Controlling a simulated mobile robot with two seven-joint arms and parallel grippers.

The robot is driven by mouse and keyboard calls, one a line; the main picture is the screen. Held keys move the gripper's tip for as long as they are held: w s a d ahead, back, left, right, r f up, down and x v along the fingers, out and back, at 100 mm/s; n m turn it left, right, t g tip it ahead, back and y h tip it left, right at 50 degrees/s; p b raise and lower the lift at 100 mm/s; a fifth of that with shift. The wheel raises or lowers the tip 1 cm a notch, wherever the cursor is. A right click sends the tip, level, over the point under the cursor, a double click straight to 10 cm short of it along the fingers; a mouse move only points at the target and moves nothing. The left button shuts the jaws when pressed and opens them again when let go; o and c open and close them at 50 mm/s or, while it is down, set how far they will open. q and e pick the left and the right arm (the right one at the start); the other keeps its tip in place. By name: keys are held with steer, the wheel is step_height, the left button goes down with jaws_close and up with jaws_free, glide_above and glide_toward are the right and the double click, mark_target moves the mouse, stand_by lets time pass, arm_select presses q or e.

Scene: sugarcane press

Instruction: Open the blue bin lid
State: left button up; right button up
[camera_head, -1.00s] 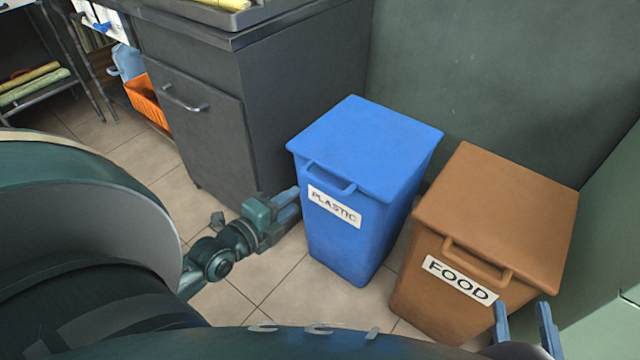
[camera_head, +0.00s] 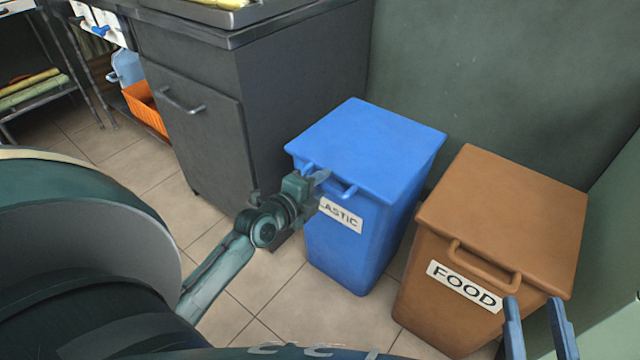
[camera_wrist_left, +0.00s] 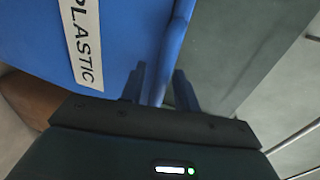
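The blue bin (camera_head: 345,250), labelled PLASTIC, stands upright on the floor with its blue lid (camera_head: 370,145) shut. The lid's front handle (camera_head: 349,191) is partly hidden by my left gripper (camera_head: 321,184), which is at the handle's left part. In the left wrist view, my left gripper (camera_wrist_left: 159,85) is open, with its fingers apart on either side of a blue bar (camera_wrist_left: 172,45) at the lid's edge, which looks like the handle. Whether they touch it, I cannot tell. My right gripper (camera_head: 539,328) is open and empty in front of the brown bin.
A brown bin (camera_head: 500,215) labelled FOOD stands close to the right of the blue bin. A dark grey cabinet (camera_head: 225,125) is at the left, with an orange crate (camera_head: 146,108) beyond it. A green wall (camera_head: 490,80) is behind the bins. Tiled floor is clear in front.

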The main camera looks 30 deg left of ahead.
arm_select(q)
jaws_close()
steer(key=shift+r, duration=0.1)
stand_by(0.3)
